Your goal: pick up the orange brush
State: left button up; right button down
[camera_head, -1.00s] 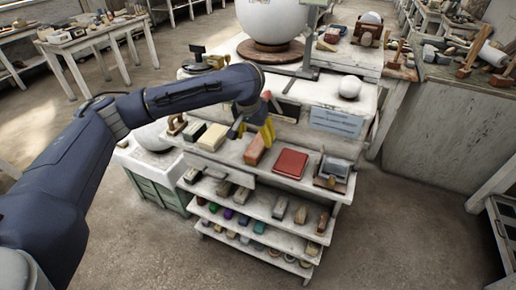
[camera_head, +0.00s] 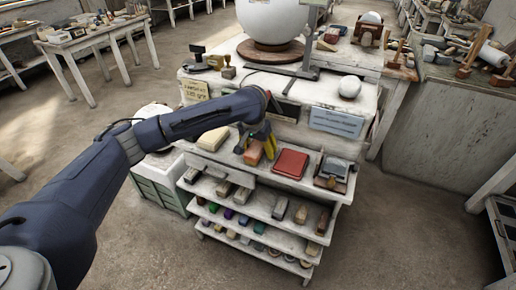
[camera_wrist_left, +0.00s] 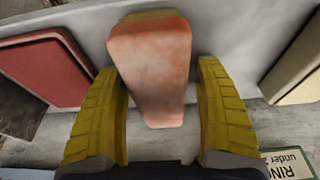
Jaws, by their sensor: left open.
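The orange brush (camera_head: 254,153) lies on the top open shelf of the white stand. It is a block with an orange-brown top and a yellowish strip at its far end in the left wrist view (camera_wrist_left: 155,62). My left gripper (camera_head: 262,140) is at the brush, with its yellow fingers pointing down to the shelf. In the left wrist view the left gripper (camera_wrist_left: 163,115) is open, with one finger on each side of the brush's near part. Small gaps show between the fingers and the brush. My right gripper is not in view.
A red pad (camera_head: 291,163) lies close to the right of the brush on the same shelf (camera_head: 225,160). A cream block (camera_head: 213,139) lies to its left. Lower shelves hold several blocks. A large white sphere (camera_head: 281,20) stands on top behind.

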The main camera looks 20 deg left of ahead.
pick_arm(q)
jog(key=c, duration=1.4)
